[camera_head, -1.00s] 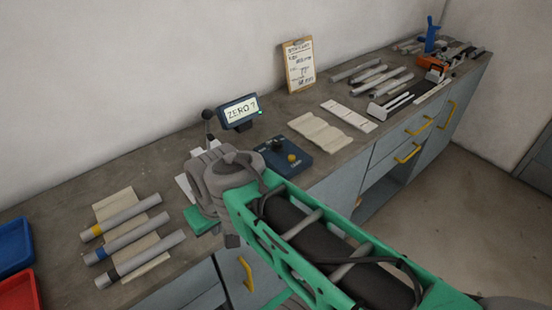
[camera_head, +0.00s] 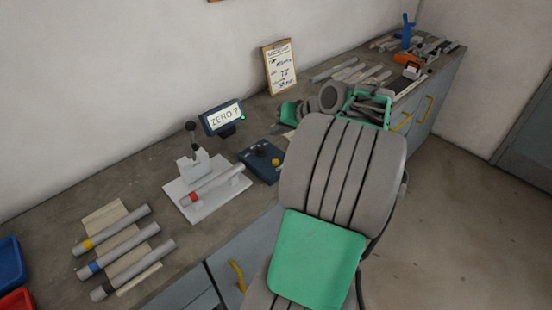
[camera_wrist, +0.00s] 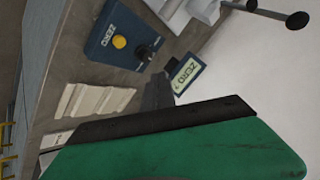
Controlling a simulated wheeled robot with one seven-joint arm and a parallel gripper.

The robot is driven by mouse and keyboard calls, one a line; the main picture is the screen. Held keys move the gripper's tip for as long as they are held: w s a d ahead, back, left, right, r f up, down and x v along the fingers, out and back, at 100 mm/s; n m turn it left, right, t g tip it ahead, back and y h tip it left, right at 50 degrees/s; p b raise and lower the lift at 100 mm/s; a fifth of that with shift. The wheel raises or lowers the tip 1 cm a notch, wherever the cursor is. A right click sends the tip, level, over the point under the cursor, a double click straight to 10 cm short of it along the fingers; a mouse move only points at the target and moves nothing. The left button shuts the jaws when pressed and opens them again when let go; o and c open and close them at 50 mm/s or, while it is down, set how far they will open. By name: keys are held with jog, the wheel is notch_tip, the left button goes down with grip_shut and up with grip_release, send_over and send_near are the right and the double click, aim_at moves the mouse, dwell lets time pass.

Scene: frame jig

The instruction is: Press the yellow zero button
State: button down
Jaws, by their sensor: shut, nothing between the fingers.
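The yellow zero button (camera_head: 276,162) sits on the dark blue control box (camera_head: 256,157), beside a black knob. It also shows in the wrist view (camera_wrist: 120,41), uncovered, with the label ZERO beside it. A small display (camera_head: 222,118) behind the box reads "ZERO ?". My gripper (camera_wrist: 158,90) shows dark fingers and a green body in the wrist view. The fingers are shut and empty, apart from the button. In the head view my arm hides part of the bench to the right of the box, and the fingertips are hard to make out there.
A white jig (camera_head: 200,210) left of the box holds a grey tube with a red band. A clipboard (camera_head: 279,66) leans on the wall. Blue and red bins (camera_head: 9,262) stand at the left edge.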

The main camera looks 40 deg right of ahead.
jog(key=shift+s+d, duration=0.1)
jog(key=shift+d, duration=0.05)
jog(key=b, duration=0.7)
send_over(278, 163)
notch_tip(278, 163, down, 8)
jog(key=shift+r, duration=0.1)
jog(key=shift+f, duration=0.45)
jog(key=shift+f, duration=0.1)
dwell(1.2)
jog(key=shift+f+b, duration=0.3)
jog(key=shift+f, duration=0.05)
jog(key=shift+f+b, duration=0.3)
jog(key=shift+f, duration=0.15)
dwell(0.7)
jog(key=shift+r+p, duration=0.8)
jog(key=shift+r, duration=0.1)
